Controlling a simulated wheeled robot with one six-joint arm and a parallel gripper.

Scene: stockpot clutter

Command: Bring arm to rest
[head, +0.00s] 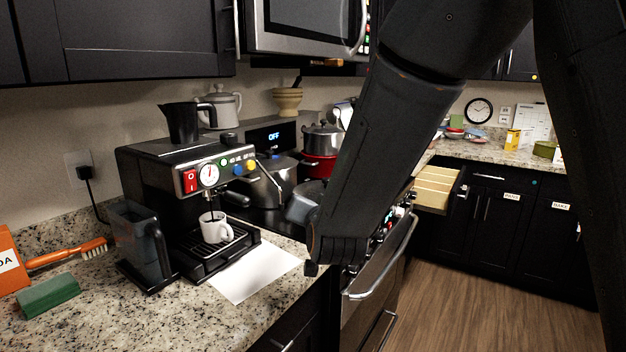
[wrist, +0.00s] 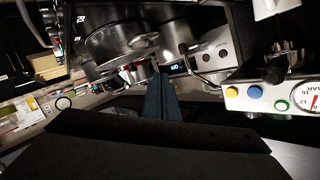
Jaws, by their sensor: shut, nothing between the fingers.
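My gripper (wrist: 161,88) shows in the wrist view as dark bluish fingers pressed together, with nothing between them. It points toward the stove area, where metal pots (wrist: 120,42) appear; the wrist picture is turned about upside down. In the head view my dark arm crosses from the top right down to the counter's front edge. Its lower end is in front of the stove side, and I cannot make out the fingers there.
An espresso machine (head: 188,185) with a white cup (head: 215,227) stands left of my arm. White paper (head: 255,270) lies on the counter. A red pot (head: 320,163) and other pots are on the stove. A drawer (head: 436,188) stands open behind. The wooden floor (head: 480,300) is clear.

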